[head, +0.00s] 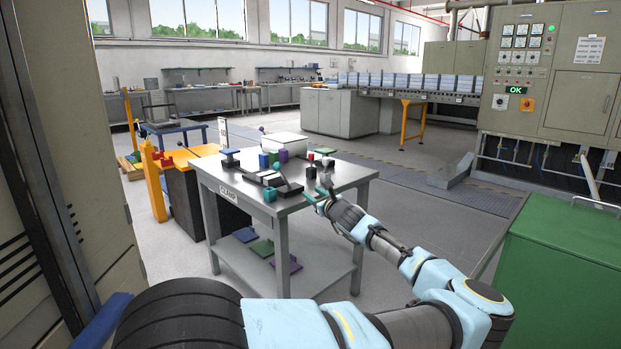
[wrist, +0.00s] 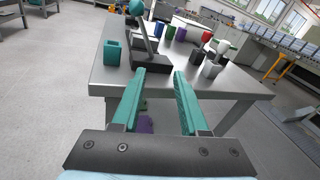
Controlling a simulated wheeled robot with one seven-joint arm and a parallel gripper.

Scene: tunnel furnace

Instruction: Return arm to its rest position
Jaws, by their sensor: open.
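My gripper (head: 312,198) is at the near right edge of the metal worktable (head: 329,218), at the end of my outstretched light-blue arm. In the wrist view my gripper (wrist: 158,100) shows two teal fingers spread apart with nothing between them. They point at the front edge of the worktable (wrist: 98,77). A teal block (wrist: 113,52) stands on the tabletop ahead and left of the fingers. A dark fixture (wrist: 150,65) stands straight ahead.
A green cabinet (head: 560,265) stands close on the right of my arm. A tall beige panel (head: 75,130) is close on the left. Small fixtures with red and green tops (head: 311,160) stand on the table. Coloured pieces (head: 262,247) lie on its lower shelf. Open floor (head: 400,215) lies behind the arm.

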